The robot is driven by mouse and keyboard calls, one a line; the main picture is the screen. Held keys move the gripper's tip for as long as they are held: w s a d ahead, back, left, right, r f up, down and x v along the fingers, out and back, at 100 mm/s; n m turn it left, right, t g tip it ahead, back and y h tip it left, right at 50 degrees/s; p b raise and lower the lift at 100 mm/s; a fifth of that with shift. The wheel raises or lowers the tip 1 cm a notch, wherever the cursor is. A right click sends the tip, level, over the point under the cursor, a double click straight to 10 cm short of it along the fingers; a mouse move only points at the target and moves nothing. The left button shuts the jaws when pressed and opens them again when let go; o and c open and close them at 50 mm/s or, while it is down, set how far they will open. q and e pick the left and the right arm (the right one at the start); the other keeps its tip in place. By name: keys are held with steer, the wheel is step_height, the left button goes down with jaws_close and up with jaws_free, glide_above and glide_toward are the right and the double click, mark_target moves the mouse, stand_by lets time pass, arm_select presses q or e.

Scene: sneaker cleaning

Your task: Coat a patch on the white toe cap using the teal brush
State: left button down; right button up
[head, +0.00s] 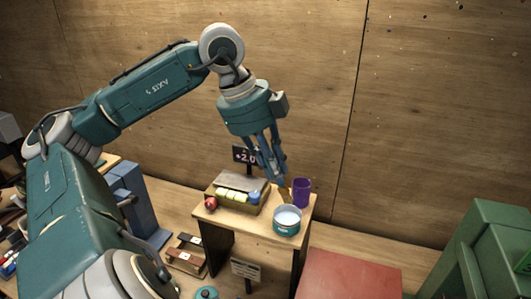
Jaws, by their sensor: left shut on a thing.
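My left gripper (276,173) reaches down from above over the small wooden table. Its fingers are closed on a thin thing, apparently the brush, whose tan-brown end (285,193) shows just below the fingertips. The fingers hide most of it, so I cannot make out a teal part. That end is behind the round teal tin with a pale white top (287,220) and left of a purple cup (302,189). I cannot tell whether it touches anything. I cannot make out a sneaker or a white toe cap. My right gripper is not in view.
A tray (222,201) with several yellow pieces and a blue round item is on the table (262,224). A red round item (211,203) sits at its left. A red surface (348,275) is at the lower right. A wooden wall (430,120) stands behind.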

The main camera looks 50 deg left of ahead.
mark_target(284, 190)
arm_select(q)
steer(key=shift+d+f, duration=0.1)
steer(key=shift+d, duration=0.15)
steer(key=shift+f, duration=0.2)
step_height(284, 190, down, 4)
steer(key=b, duration=0.4)
steer(key=shift+a, duration=0.1)
steer(key=shift+f+b, duration=0.7)
steer(key=shift+f+b, duration=0.7)
steer(key=shift+b, duration=0.1)
stand_by(1.3)
